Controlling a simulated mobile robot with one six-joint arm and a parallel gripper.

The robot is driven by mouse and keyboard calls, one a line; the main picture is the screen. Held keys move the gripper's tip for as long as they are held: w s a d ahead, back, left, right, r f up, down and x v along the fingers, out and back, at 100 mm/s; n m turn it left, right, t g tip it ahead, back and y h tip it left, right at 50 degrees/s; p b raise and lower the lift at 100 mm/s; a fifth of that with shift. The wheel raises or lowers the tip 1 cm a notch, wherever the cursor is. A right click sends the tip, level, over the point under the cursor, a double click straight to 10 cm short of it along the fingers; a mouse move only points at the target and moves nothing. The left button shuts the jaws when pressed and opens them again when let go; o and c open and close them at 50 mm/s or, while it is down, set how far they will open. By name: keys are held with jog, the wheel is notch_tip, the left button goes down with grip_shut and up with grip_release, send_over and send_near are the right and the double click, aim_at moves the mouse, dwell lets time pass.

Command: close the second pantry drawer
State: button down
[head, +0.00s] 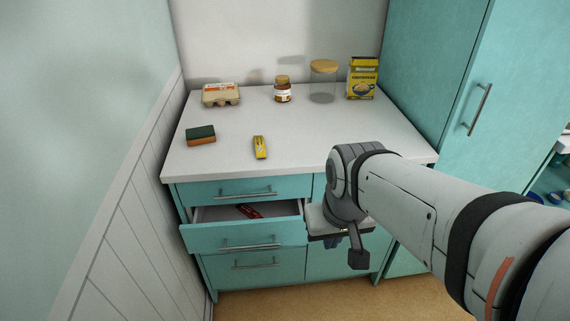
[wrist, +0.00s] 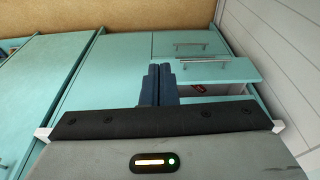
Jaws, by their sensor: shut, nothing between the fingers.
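The second pantry drawer (head: 243,236) is pulled part way out, below a shut top drawer (head: 245,190) and above a shut lower drawer (head: 254,266). A red item (head: 249,211) lies inside it. The open drawer (wrist: 216,71) also shows in the wrist view, which is upside down. My gripper (wrist: 160,68) is shut and empty, its two dark blue fingers together beside the open drawer's front end. In the head view, my gripper (head: 343,242) is just right of the open drawer, its fingers mostly hidden by my wrist. I cannot tell whether they touch the drawer.
The white counter (head: 215,165) holds a sponge (head: 201,136), a yellow item (head: 260,147), an egg carton (head: 221,94), jars (head: 323,82) and a yellow box (head: 362,78). A panelled wall (head: 120,210) is left; a tall cabinet (head: 440,60) is right. Floor (head: 300,303) in front looks clear.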

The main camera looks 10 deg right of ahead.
jog(key=w+d+f+n+t+h, duration=0.2)
jog(key=w+d+f+n+h, duration=0.15)
jog(key=w+d, duration=0.4)
jog(key=n+t+y+b, duration=0.2)
jog(key=n+y+b, duration=0.45)
jog(key=n, duration=0.65)
send_near(292, 230)
jog(key=shift+y, duration=0.7)
jog(key=x, duration=0.1)
jog(key=p+x, duration=0.2)
jog(key=x, duration=0.1)
jog(key=shift+s+d+f, duration=0.15)
jog(key=shift+d+f, duration=0.05)
jog(key=shift+d, duration=0.15)
jog(key=shift+w, duration=0.45)
